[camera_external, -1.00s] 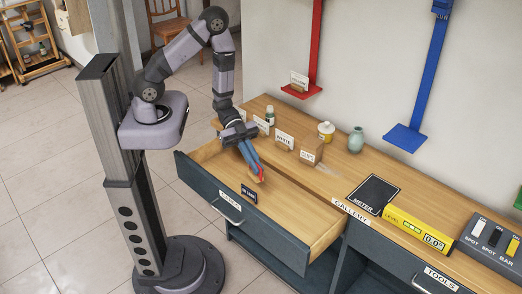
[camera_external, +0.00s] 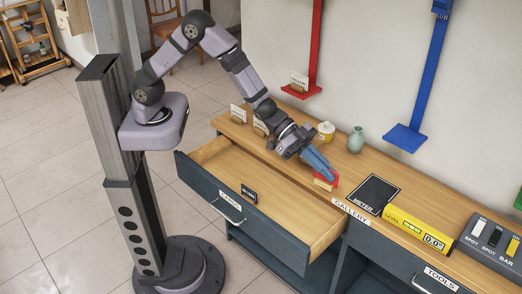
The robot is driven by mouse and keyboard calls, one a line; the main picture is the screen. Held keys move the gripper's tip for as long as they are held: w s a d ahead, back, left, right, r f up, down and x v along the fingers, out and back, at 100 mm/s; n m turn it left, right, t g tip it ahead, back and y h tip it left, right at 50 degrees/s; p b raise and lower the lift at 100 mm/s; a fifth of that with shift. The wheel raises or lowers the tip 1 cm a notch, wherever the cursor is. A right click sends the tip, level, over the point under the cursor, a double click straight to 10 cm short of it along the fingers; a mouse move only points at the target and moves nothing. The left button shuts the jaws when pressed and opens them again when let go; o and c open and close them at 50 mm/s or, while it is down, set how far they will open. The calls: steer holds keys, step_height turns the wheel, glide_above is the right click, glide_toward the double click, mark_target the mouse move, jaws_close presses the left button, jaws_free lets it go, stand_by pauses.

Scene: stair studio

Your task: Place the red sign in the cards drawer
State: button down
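The cards drawer (camera_external: 225,208) is pulled open below the counter, with its label on the front. A small dark blue sign (camera_external: 249,194) stands inside it near the front. My gripper (camera_external: 327,175) has blue fingers pointing down and right, over the counter's front edge to the right of the open drawer. A red sign with a wooden base (camera_external: 325,184) is at the fingertips, and the fingers look shut on it. The sign's face is mostly hidden, and I cannot tell whether it touches the counter.
White cards (camera_external: 238,114) stand on the counter behind my arm. A yellow-white jar (camera_external: 326,131) and a green vase (camera_external: 356,139) stand at the back. A black meter pad (camera_external: 374,194) and a yellow level (camera_external: 417,231) lie to the right. The drawer's middle is clear.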

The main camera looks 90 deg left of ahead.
steer(key=w+a+r+n+t+y, duration=0.1)
steer(key=w+a+r+n+y, duration=0.1)
steer(key=w+a+n+y, duration=0.5)
steer(key=w+a+r+n+t+y, duration=0.2)
steer(key=w+a+n+y, duration=0.15)
steer(key=a, duration=0.65)
steer(key=s+a+f+y, duration=0.1)
steer(key=s+f+n, duration=0.1)
steer(key=f, duration=0.1)
steer(key=a+f+n+g+y, duration=0.1)
steer(key=shift+s+a+f+y, duration=0.2)
steer(key=shift+s+a+y, duration=0.15)
steer(key=shift+s, duration=0.05)
steer(key=shift+f+p, duration=0.45)
steer(key=shift+f, duration=4.6)
steer(key=shift+f, duration=0.1)
